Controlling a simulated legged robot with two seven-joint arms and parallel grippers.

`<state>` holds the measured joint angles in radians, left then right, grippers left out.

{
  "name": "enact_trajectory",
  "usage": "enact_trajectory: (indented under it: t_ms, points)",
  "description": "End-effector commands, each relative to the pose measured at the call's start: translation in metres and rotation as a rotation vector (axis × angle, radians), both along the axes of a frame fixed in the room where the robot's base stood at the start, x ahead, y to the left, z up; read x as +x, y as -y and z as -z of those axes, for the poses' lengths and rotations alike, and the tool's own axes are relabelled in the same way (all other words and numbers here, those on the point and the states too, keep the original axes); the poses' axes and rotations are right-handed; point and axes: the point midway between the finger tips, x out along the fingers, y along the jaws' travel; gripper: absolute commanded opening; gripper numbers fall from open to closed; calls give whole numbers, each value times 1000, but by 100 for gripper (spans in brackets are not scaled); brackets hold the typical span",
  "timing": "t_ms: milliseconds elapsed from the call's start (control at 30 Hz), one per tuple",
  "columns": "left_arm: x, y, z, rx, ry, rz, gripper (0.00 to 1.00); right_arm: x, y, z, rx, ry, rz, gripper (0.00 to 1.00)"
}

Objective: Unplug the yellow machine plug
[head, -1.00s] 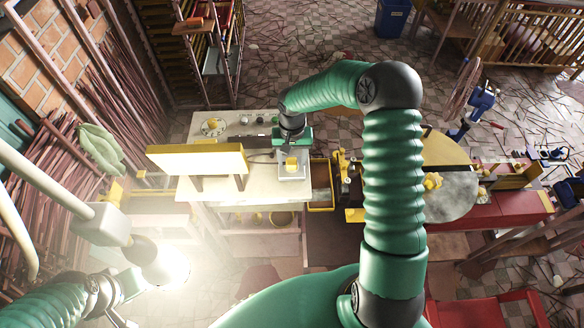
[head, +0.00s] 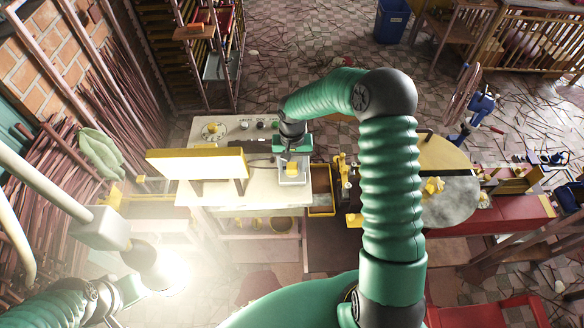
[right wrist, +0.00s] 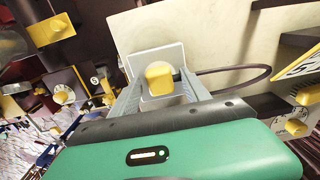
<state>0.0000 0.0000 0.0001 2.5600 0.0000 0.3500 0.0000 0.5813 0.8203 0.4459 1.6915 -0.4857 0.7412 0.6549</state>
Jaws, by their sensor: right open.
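The yellow plug (right wrist: 160,75) sits on a light square socket plate (right wrist: 147,58) in the right wrist view. In the head view the plug (head: 292,168) is on the worktop just below my right gripper (head: 292,155). In the right wrist view my right gripper (right wrist: 158,70) is open, with one grey finger on each side of the plug. I see no clear grip on it. My left gripper (head: 128,290) is at the lower left of the head view, by a bright lamp; its fingers are unclear in the glare.
A yellow-edged upright board (head: 195,163) stands left of the plug on the pale worktop (head: 235,197). A control panel with a dial (head: 213,131) is behind it. A dark cord (right wrist: 235,70) curves beside the plug. A yellow tray (head: 320,210) and round disc machine (head: 450,190) are to the right.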

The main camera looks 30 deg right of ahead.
Motion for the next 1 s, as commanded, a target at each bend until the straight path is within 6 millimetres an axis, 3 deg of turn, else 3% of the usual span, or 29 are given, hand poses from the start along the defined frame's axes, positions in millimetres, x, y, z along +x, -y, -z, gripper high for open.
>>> enact_trajectory:
  t_ms: [300,733,1000]
  points:
    - [0,0,-1,0,0,0,36,0,0,0,0,0,1,55]
    - [0,0,-1,0,0,0,36,0,0,0,0,0,0,0]
    - [0,0,-1,0,0,0,36,0,0,0,-1,1,0,0]
